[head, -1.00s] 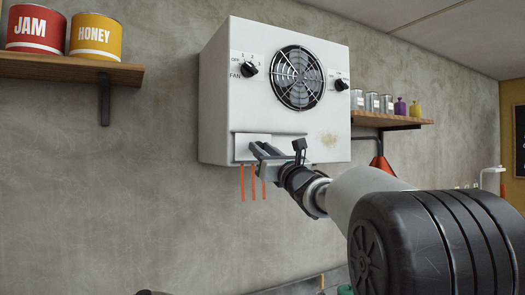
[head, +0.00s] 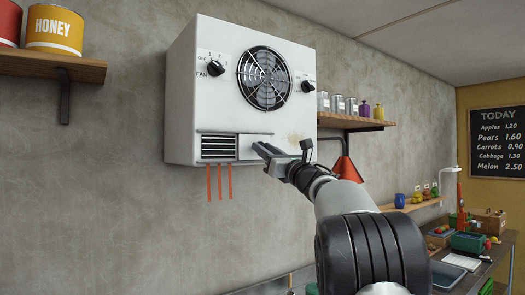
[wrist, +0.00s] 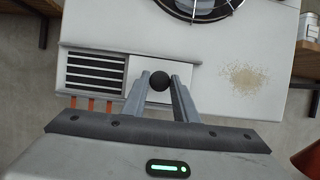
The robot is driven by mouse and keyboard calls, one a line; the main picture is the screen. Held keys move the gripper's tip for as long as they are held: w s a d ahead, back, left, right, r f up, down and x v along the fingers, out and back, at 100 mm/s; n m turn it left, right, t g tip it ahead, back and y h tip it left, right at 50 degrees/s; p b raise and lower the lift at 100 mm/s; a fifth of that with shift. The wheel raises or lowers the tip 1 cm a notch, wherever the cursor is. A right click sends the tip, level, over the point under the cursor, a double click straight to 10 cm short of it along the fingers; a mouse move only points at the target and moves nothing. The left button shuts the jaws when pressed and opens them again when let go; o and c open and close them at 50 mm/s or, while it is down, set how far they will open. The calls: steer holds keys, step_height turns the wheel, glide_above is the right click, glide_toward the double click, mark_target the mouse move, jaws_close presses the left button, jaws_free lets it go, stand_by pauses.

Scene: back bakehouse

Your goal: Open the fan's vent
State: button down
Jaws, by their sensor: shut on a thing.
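The fan unit (head: 182,115) is a white box on the wall with a round black grille (head: 263,78). At its lower left the vent (head: 218,147) shows dark horizontal slots; they also show in the wrist view (wrist: 95,72). A pale sliding cover (head: 246,140) sits just right of the slots, leaving them uncovered. My gripper (head: 262,149) is at this cover. In the wrist view my gripper (wrist: 159,78) is shut on the cover's round black knob (wrist: 159,81), one finger on each side.
Orange strips (head: 220,184) hang below the vent. Two black dials (head: 216,67) flank the grille. A shelf with a honey tin (head: 68,32) is at left; a shelf with small tins (head: 337,104) and a red lamp (head: 347,168) are at right.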

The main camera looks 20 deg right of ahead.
steer(key=c, duration=1.4)
jaws_free()
steer(key=shift+c, duration=0.2)
steer(key=b+v, duration=0.6)
steer(key=v, duration=1.1)
steer(key=shift+s, duration=0.2)
